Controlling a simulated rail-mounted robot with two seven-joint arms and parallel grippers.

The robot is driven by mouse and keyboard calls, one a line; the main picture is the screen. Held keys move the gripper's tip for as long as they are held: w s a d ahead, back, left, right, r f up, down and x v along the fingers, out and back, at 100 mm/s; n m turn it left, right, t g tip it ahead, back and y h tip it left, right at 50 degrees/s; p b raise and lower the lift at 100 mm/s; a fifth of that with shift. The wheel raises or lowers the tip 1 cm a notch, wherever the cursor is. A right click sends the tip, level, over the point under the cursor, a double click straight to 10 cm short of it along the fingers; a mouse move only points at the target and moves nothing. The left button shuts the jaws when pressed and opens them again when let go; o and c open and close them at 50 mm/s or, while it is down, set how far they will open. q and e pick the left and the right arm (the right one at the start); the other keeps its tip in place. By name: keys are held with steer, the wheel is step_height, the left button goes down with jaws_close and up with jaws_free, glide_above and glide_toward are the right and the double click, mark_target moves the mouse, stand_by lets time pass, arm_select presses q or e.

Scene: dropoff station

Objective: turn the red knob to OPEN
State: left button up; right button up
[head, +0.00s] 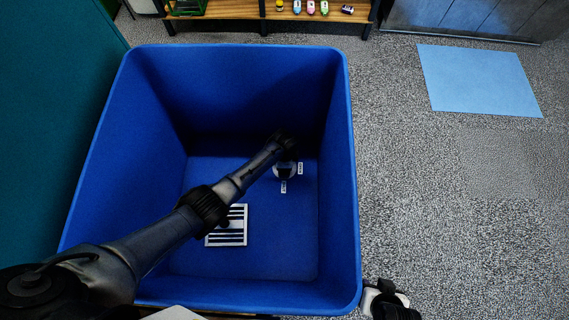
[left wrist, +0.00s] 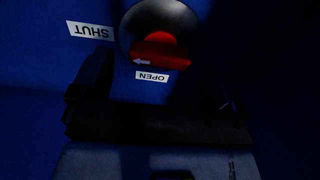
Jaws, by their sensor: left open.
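The red knob (left wrist: 160,48) sits on a dark round dial (left wrist: 135,20) in the left wrist view. A white arrow at the knob's left end points left, between the SHUT label (left wrist: 91,31) and the OPEN label (left wrist: 152,76). Both labels appear upside down. My left gripper (left wrist: 158,80) is open, with one dark finger on each side below the knob; nothing shows between them but the panel and label. In the head view my left arm reaches down into the blue bin (head: 340,200), and its end hides the red knob. A white-and-black part (head: 388,299), perhaps my right gripper, shows at the bottom edge.
The bin's high walls surround my left arm. A striped black-and-white plate (head: 227,238) lies on the bin floor below the arm. A wooden shelf (head: 230,10) with small items stands behind the bin. A light blue mat (head: 480,80) lies on the open carpet at right.

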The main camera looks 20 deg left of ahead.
arm_select(q)
steer(key=shift+f+b, duration=0.4)
steer(key=shift+f, duration=0.7)
steer(key=shift+c, duration=0.3)
steer(key=c, duration=0.9)
